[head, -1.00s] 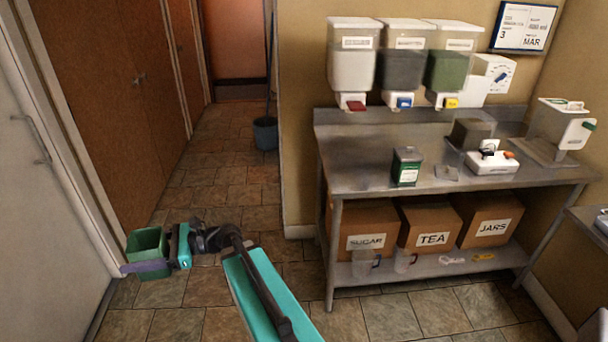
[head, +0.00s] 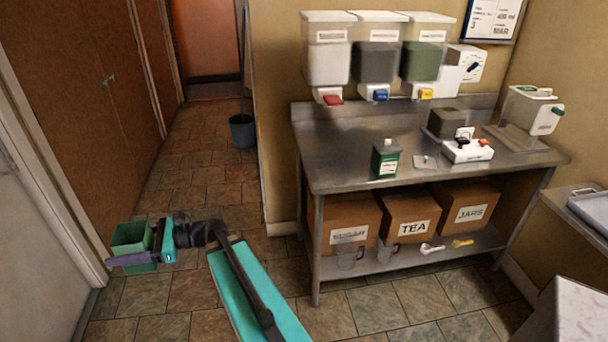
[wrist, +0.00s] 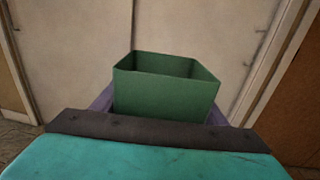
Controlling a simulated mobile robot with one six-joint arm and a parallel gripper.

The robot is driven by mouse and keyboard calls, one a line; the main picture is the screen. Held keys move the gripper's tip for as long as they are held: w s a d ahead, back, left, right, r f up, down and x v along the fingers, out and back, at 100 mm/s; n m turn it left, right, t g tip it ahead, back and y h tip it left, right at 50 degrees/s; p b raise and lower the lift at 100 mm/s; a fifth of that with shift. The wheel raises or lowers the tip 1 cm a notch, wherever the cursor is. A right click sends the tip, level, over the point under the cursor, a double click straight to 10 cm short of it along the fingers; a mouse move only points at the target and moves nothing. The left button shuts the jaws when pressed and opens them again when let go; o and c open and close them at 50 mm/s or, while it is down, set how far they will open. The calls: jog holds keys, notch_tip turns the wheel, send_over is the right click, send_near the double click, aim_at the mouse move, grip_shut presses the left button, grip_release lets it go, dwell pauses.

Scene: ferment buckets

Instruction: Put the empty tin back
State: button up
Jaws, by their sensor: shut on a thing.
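An open-topped green tin (head: 130,236) is at the lower left of the head view. My gripper (head: 131,258) is shut on it and holds it upright, out over the floor near the pale door. In the wrist view the tin (wrist: 166,88) stands between my purple fingers, with its open top up. The inner walls that show are bare, but its bottom is hidden. Another green tin (head: 386,158) with a white label and a closed top stands on the steel table (head: 335,178), far to the right of my gripper.
Three dispensers (head: 376,55) hang above the table's back. Boxes marked TEA (head: 410,215) and others fill the shelf below. A grey counter (head: 585,215) is at right. The table's front left is bare.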

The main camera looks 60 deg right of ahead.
jog(key=s+d+r+m+t+h, duration=0.1)
jog(key=s+d+m+t+h, duration=0.3)
jog(key=d, duration=0.8)
jog(key=d+r+m+h+p, duration=0.1)
jog(key=d+m+h, duration=0.3)
jog(key=d, duration=0.9)
jog(key=s+d+r+m+t+h, duration=0.15)
jog(key=d+h, duration=0.45)
jog(key=d, duration=0.6)
jog(key=s+d+m+g+h, duration=0.2)
jog(key=s+d+m+h, duration=0.2)
jog(key=s+d, duration=0.8)
jog(key=s+d+m+g+h+p, duration=0.1)
jog(key=s+d+m+h, duration=0.4)
jog(key=s+d, duration=0.8)
jog(key=d+f+g+h, duration=0.1)
jog(key=h, duration=0.2)
jog(key=shift+s+g+h, duration=0.15)
jog(key=shift+g+h, duration=0.15)
jog(key=shift+g, duration=0.05)
jog(key=shift+m, duration=0.25)
